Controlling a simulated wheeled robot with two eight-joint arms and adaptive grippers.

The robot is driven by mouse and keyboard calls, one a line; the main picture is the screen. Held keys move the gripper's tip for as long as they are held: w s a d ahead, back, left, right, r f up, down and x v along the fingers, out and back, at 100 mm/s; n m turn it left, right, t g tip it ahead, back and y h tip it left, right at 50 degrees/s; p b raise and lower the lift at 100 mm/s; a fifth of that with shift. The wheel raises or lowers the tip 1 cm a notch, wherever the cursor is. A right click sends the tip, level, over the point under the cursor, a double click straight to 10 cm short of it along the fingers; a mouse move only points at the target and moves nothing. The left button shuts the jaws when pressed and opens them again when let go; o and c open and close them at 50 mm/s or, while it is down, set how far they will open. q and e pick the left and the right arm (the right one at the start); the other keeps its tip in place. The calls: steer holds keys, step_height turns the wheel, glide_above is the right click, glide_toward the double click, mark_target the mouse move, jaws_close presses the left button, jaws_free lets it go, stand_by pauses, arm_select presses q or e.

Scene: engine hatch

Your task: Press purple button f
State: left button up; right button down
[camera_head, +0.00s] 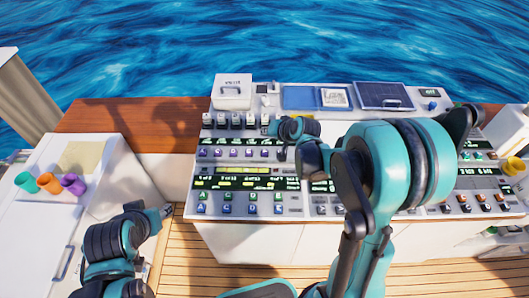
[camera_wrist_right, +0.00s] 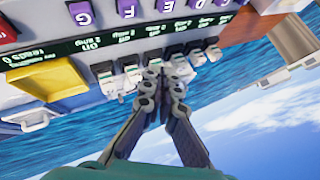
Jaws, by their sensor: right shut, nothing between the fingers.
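In the right wrist view, a row of purple buttons runs along the top edge with letters upside down. The purple button F (camera_wrist_right: 126,8) sits between G (camera_wrist_right: 82,14) and E. In the head view the purple row (camera_head: 234,153) is on the upper part of the console, its letters too small to read surely. My right gripper (camera_wrist_right: 154,72) is shut and empty, its fingertips over the white switches, apart from F. In the head view this gripper (camera_head: 272,128) is at the upper console, partly behind my arm. My left gripper (camera_head: 166,210) is low at left, away from the console; its jaws are unclear.
White switches (camera_head: 236,121) stand behind the purple row. A yellow-lit display (camera_head: 243,170) and green and blue buttons lie nearer. A white box (camera_head: 232,90) stands at the back. Colored cups (camera_head: 48,182) are on the left counter. My right arm hides the console's middle.

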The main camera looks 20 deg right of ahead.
mark_target(263, 149)
step_height(263, 149, down, 8)
steer(key=b, duration=0.6)
steer(key=shift+r, duration=0.1)
stand_by(1.0)
steer(key=shift+f+b, duration=0.4)
steer(key=shift+f+b, duration=0.75)
stand_by(0.8)
steer(key=shift+r, duration=0.1)
steer(key=shift+r+p, duration=0.95)
steer(key=shift+r, duration=0.15)
steer(key=shift+r+p, duration=1.9)
steer(key=shift+r, duration=0.65)
